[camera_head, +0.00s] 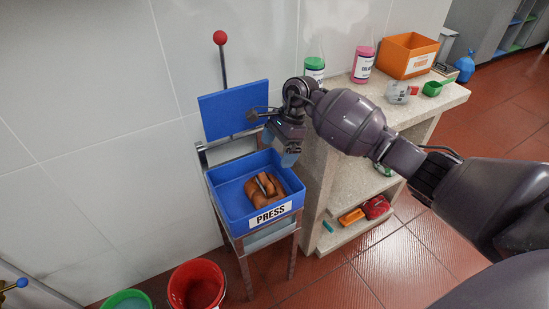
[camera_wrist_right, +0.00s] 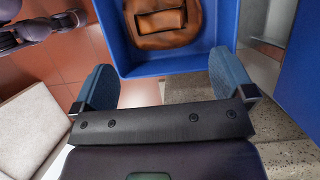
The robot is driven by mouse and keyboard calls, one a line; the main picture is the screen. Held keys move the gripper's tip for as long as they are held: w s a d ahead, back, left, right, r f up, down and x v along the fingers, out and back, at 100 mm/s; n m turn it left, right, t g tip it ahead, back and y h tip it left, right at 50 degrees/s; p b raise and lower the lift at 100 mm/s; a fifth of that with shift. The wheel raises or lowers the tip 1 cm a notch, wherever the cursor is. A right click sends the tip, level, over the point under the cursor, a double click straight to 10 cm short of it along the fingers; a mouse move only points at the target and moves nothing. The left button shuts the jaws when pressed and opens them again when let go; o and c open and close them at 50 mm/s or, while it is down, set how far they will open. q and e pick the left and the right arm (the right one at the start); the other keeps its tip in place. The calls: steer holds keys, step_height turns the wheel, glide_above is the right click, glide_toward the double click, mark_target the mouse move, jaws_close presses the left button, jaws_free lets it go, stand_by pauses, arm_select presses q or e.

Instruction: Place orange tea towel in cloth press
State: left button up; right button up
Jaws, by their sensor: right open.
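The orange tea towel (camera_head: 264,190) lies bunched inside the blue tray of the cloth press (camera_head: 231,191), which bears a white PRESS label. The press's blue plate (camera_head: 234,109) stands raised behind the tray, with a red-knobbed lever above it. My right gripper (camera_head: 287,150) hangs above the tray's back right side, apart from the towel. In the right wrist view its two blue fingers (camera_wrist_right: 162,88) are wide apart with nothing between them. The towel (camera_wrist_right: 164,22) shows there beyond the fingers, in the blue tray (camera_wrist_right: 170,67). My left gripper is not in view.
A stone shelf unit (camera_head: 345,169) stands right of the press. On top are a green bottle (camera_head: 314,69), a pink bottle (camera_head: 362,64), an orange bin (camera_head: 407,55) and a green scoop (camera_head: 437,87). A red bucket (camera_head: 197,287) and a green bucket (camera_head: 128,300) stand on the floor in front.

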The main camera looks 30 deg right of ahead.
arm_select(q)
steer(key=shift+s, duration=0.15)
arm_select(e)
steer(key=shift+d+r, duration=0.1)
steer(key=shift+r, duration=0.15)
